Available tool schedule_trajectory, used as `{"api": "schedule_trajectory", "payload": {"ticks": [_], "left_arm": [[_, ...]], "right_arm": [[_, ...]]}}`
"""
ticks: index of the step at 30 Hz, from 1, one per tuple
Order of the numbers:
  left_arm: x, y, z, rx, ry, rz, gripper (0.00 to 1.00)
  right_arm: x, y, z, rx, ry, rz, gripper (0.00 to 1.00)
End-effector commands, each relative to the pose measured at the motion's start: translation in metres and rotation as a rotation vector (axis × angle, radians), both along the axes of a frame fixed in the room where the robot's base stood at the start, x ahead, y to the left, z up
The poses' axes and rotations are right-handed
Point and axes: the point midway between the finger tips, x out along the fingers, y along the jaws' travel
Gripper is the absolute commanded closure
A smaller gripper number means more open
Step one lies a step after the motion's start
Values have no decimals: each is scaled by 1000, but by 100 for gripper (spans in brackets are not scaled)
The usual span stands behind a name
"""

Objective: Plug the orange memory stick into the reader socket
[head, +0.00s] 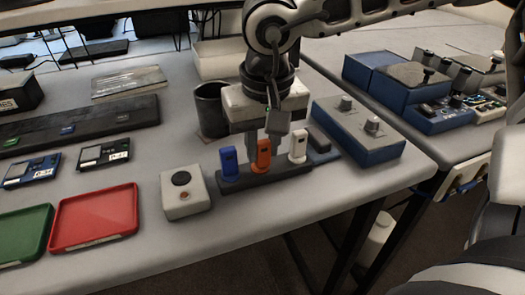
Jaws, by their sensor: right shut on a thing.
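The orange memory stick (264,155) stands upright in a dark holder (262,181), between a blue stick (229,162) and a white stick (298,145). My right gripper (265,140) points down from above and is shut on the upper part of the orange stick, whose lower part still sits at the holder. The fingers partly hide its top. A long dark bar (120,118) with small coloured windows lies at the left; I cannot tell whether it holds the reader socket. My left gripper is not in view.
A white box with a black button (182,194) stands left of the holder. A dark cup (211,110) is behind it, and a blue box with knobs (357,132) is at right. Red (95,217) and green (22,234) trays and circuit boards (104,153) lie at left.

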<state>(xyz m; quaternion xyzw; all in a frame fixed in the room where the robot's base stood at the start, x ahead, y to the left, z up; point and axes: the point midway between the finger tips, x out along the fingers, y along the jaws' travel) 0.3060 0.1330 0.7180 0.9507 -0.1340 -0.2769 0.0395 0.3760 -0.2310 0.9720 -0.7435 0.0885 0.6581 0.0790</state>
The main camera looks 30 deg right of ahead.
Motion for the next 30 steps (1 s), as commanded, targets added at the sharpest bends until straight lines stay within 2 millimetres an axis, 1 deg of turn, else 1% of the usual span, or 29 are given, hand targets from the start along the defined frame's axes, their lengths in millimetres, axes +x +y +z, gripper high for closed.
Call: {"api": "schedule_trajectory", "payload": {"ticks": [8, 11, 15, 17, 23, 24, 27, 30], "left_arm": [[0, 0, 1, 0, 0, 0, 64], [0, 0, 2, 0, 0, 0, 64], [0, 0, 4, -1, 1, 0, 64], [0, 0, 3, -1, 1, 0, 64], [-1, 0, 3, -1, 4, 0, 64], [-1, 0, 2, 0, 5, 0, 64], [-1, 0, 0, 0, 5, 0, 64], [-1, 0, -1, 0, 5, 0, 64]], "right_arm": [[0, 0, 4, 0, -2, 0, 97], [1, 0, 13, -2, -4, 1, 97], [1, 0, 35, -1, -5, 1, 97], [-7, 6, 44, -2, -6, 5, 97], [-39, 27, 90, -3, -9, 6, 97], [-47, 31, 96, -4, -6, 7, 97], [-70, 45, 105, -5, -6, 7, 97], [-88, 57, 115, -4, -4, 5, 97]]}}
